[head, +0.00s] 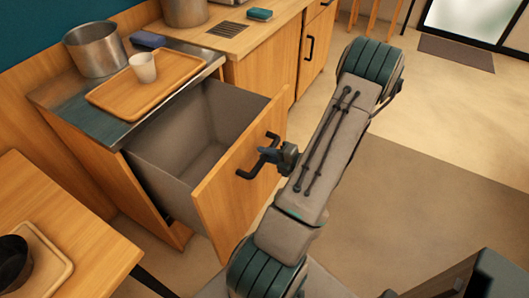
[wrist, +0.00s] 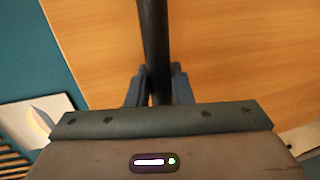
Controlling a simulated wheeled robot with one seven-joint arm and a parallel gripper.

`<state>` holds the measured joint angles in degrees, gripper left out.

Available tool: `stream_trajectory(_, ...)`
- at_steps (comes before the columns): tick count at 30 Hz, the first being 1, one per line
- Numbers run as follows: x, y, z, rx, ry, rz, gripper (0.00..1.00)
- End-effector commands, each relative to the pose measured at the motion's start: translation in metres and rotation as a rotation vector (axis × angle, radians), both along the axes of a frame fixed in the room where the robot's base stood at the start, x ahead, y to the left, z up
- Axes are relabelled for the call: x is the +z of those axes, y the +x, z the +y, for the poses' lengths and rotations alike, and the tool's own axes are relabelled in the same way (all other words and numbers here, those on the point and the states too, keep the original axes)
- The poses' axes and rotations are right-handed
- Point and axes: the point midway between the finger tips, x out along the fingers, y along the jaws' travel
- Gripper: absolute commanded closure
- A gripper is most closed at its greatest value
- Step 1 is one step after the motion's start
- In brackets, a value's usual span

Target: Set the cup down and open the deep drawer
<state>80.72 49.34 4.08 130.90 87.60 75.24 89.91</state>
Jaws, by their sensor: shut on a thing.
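The white cup (head: 143,67) stands upright on a wooden tray (head: 115,97) on the metal counter. The deep drawer (head: 215,190) below that counter is pulled well out, and its inside looks empty. My gripper (head: 270,155) is shut on the black drawer handle (head: 246,165) at the drawer's front. In the wrist view the dark handle bar (wrist: 153,45) runs between the two fingers of my gripper (wrist: 158,85), in front of the wooden drawer face (wrist: 220,50).
A metal pot (head: 95,50) and a blue item (head: 148,40) are beside the tray. A wooden table (head: 60,215) with a dark bowl (head: 14,262) on a small tray is at lower left.

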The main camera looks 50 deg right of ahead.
Motion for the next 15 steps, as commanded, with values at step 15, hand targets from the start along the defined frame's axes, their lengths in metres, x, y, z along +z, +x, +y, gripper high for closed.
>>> stream_trajectory(15, 0.0002, -0.0016, -0.0014, -0.003, -0.002, 0.001, 0.61)
